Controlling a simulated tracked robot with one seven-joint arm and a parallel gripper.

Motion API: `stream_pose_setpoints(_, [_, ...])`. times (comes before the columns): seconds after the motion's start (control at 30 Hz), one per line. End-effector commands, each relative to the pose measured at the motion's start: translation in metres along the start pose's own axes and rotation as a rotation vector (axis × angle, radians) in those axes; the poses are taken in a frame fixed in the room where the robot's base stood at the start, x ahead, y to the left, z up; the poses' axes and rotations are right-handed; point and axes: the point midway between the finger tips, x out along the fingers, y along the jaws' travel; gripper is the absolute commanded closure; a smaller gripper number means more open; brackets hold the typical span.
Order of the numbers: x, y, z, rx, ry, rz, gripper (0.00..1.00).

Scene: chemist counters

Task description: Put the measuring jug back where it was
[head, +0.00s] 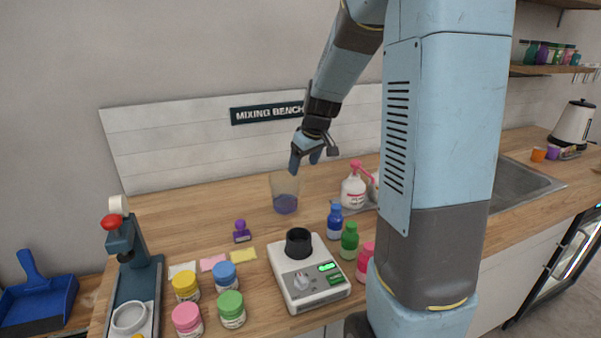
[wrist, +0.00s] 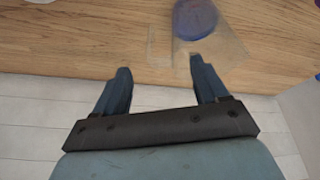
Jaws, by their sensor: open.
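The measuring jug (head: 285,193), clear with purple-blue liquid at its bottom, stands upright on the wooden mixing bench, near the middle. My gripper (head: 305,164) is open and empty, at the jug's upper right in the head view, near its rim. In the wrist view my gripper (wrist: 158,66) has its two fingers apart with only counter and wall between them. There the jug (wrist: 207,45) shows beyond the fingertips, mostly ahead of the right finger. I cannot tell whether that finger touches it.
A white mixer with a black cup (head: 298,242) stands in front of the jug. A purple stamp (head: 241,232) is at left. Blue (head: 335,222) and green (head: 349,241) bottles and a white pump bottle (head: 354,190) stand at right. Bare counter lies left of the jug.

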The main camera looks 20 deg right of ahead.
Motion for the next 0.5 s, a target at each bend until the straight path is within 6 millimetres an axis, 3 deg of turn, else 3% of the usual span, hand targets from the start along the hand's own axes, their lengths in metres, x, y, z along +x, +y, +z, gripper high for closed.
stream_pose_setpoints(0.23, [-0.045,0.0,0.0,-0.001,0.002,0.001,0.27])
stream_pose_setpoints(0.5, [-0.067,-0.001,0.0,0.0,0.0,0.0,0.27])
